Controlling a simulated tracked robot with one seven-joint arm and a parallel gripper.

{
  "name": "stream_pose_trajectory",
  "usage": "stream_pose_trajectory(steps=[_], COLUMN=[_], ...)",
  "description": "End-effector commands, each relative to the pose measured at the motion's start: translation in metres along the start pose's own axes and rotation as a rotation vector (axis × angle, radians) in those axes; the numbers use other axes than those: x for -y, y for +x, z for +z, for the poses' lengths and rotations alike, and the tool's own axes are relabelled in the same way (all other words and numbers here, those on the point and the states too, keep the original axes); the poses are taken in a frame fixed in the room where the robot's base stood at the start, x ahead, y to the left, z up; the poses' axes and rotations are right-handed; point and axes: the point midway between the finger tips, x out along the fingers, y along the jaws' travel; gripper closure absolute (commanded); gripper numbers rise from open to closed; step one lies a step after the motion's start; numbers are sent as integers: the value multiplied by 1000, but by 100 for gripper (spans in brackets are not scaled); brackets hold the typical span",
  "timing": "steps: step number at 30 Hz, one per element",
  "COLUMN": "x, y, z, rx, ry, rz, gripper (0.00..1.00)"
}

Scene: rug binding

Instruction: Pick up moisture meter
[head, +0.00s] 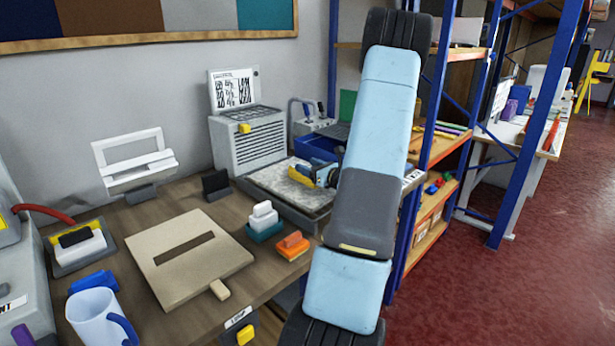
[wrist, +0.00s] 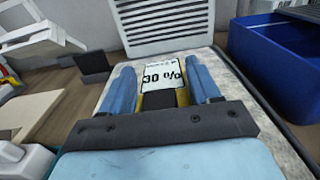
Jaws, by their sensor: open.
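The moisture meter (wrist: 165,76) has a yellow and dark body and a pale face with dark characters. It lies on the speckled slab of a grey tray. In the wrist view my gripper (wrist: 158,68) is open, with one blue finger on each side of the meter. I cannot tell whether either finger touches it. In the head view the meter's yellow part (head: 322,178) shows beside my gripper (head: 318,170), and my arm covers the area to the right. The meter's lower end is hidden behind my gripper's dark palm.
The grey tray (head: 287,212) stands on the wooden bench. A slatted grey unit (wrist: 170,22) is behind it and a blue bin (wrist: 272,65) to its right. A dark stand (head: 216,185), a white-handled block (head: 263,218) and an orange block (head: 292,243) are nearby.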

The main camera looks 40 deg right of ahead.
Motion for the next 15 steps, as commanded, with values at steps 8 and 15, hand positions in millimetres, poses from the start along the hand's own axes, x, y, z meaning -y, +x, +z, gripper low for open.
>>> stream_pose_trajectory(steps=[8, 15], x=[0, 0], y=[0, 0], z=[0, 0], rx=[0, 0], ry=[0, 0], rz=[1, 1], gripper=[63, 86])
